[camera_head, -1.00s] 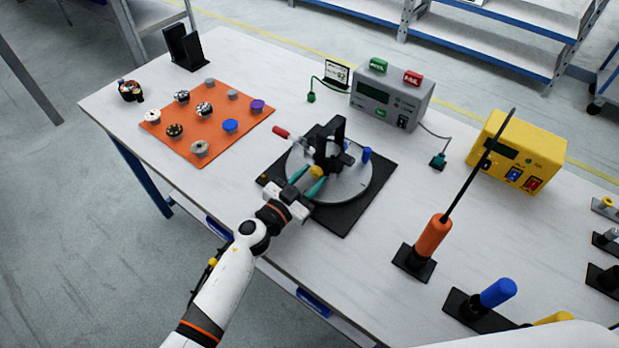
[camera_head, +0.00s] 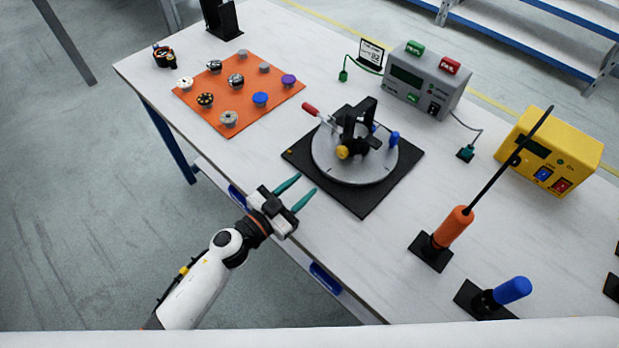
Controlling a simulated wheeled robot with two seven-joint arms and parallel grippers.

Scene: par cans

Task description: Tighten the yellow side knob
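The yellow side knob (camera_head: 342,152) sits on the near side of the black clamp fixture (camera_head: 358,124). The fixture stands on a round grey plate (camera_head: 375,170) on a black square base (camera_head: 362,204). A red-handled lever (camera_head: 310,109) sticks out to the left and a blue knob (camera_head: 394,138) is on the right. My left gripper (camera_head: 296,190) is open and empty over the table's front edge, its teal fingers apart, pointing toward the fixture and clear of the knob. My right gripper is not in view.
An orange mat (camera_head: 214,84) with several small round parts lies at the left. A grey tester box (camera_head: 430,84) and a yellow box (camera_head: 570,150) stand behind. An orange-handled tool (camera_head: 454,226) and a blue-handled one (camera_head: 512,290) stand at the right.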

